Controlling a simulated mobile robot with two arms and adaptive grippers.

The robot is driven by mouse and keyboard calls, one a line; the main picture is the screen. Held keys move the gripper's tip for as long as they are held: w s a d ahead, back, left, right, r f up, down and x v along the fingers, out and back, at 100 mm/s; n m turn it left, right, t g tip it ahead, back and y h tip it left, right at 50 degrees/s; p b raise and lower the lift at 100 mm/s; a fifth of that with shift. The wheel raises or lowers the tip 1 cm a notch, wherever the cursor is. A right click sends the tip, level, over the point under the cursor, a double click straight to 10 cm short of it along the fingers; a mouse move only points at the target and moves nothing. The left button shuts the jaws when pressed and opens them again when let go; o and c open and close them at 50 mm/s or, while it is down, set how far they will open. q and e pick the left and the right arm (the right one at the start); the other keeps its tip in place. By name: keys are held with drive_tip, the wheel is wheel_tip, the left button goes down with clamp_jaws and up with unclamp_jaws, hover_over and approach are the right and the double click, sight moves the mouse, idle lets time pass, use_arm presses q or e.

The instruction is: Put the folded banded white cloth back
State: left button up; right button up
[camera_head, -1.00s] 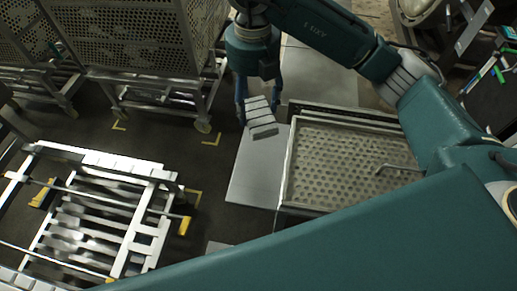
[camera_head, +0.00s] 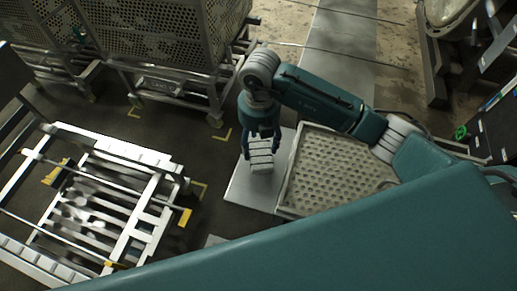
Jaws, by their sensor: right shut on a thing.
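The folded banded white cloth (camera_head: 261,158) is a small pale bundle with dark bands across it, seen in the head view near the middle. My right gripper (camera_head: 261,150) points down and is shut on the cloth, with its fingers at the cloth's sides. The cloth appears over a plain light grey plate (camera_head: 247,193) left of a perforated tray. I cannot tell whether the cloth touches the plate. My left gripper is not in view.
The perforated metal tray (camera_head: 290,197) lies right of the plate. A metal frame cart with slats (camera_head: 150,157) stands at the left. Perforated basket trolleys (camera_head: 165,35) stand at the back left. Dark floor with yellow corner marks (camera_head: 222,135) lies between them.

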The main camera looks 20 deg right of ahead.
sight(258, 152)
wheel_tip(258, 152, down, 4)
drive_tip(key=shift+f, duration=0.1)
drive_tip(key=shift+f, duration=0.2)
drive_tip(key=o, duration=1.3)
